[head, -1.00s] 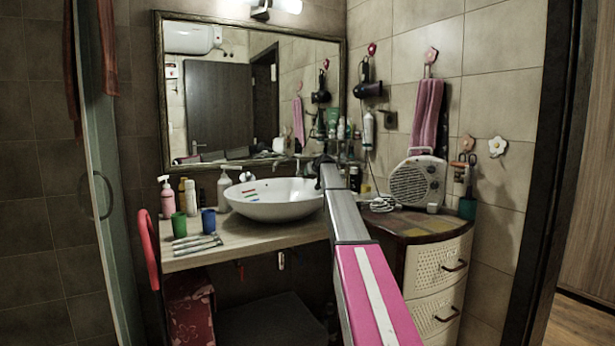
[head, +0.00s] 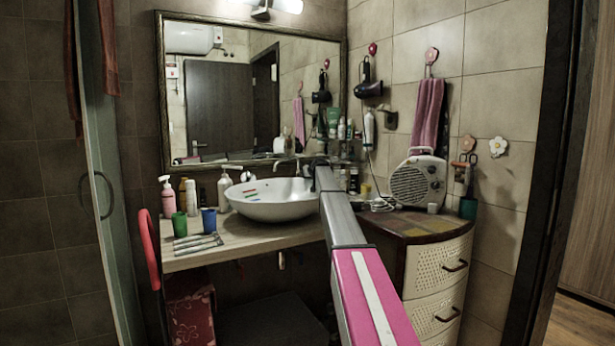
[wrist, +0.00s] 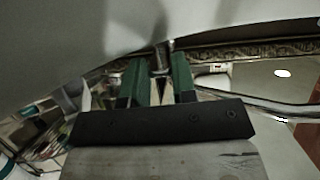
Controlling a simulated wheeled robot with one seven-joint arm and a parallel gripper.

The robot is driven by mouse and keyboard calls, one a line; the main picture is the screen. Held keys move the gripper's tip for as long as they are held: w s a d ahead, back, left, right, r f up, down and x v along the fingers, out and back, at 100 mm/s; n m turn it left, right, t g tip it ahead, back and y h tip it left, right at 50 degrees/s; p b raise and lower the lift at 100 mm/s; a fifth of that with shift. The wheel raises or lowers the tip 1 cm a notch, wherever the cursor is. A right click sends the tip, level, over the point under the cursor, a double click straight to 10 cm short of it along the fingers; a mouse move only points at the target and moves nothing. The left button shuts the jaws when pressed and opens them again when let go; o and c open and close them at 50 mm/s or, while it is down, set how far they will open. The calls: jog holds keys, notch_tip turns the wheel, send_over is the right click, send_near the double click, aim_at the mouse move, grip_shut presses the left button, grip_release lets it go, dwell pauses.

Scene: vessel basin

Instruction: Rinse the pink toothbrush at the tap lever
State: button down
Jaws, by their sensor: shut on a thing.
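My gripper (head: 314,172) is at the right rim of the white basin (head: 262,212), near the tap (head: 284,163) in the head view. In the wrist view its two green fingers (wrist: 161,66) are close together on a small metallic-looking thing, possibly part of the tap; it is too dark to name surely. The basin's pale surface fills the top of the wrist view. Several toothbrushes (head: 197,244) lie on the counter left of the basin, apart from my gripper. I cannot pick out a pink one. The tap lever is not clear in the head view.
Green and blue cups (head: 209,220) and several bottles (head: 184,196) stand left of the basin on the counter (head: 250,238). A white fan heater (head: 417,183) stands on the cabinet (head: 460,229) at right. A mirror (head: 225,120) is close behind the tap.

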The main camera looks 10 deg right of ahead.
jog(key=shift+w+r, duration=0.15)
jog(key=shift+r, duration=0.4)
jog(key=c, duration=0.9)
grip_release()
jog(key=shift+s+r, duration=0.15)
jog(key=shift+s, duration=0.4)
jog(key=v, duration=0.9)
jog(key=shift+s+d+r, duration=0.1)
jog(key=shift+s+r, duration=0.05)
jog(key=shift+s, duration=0.1)
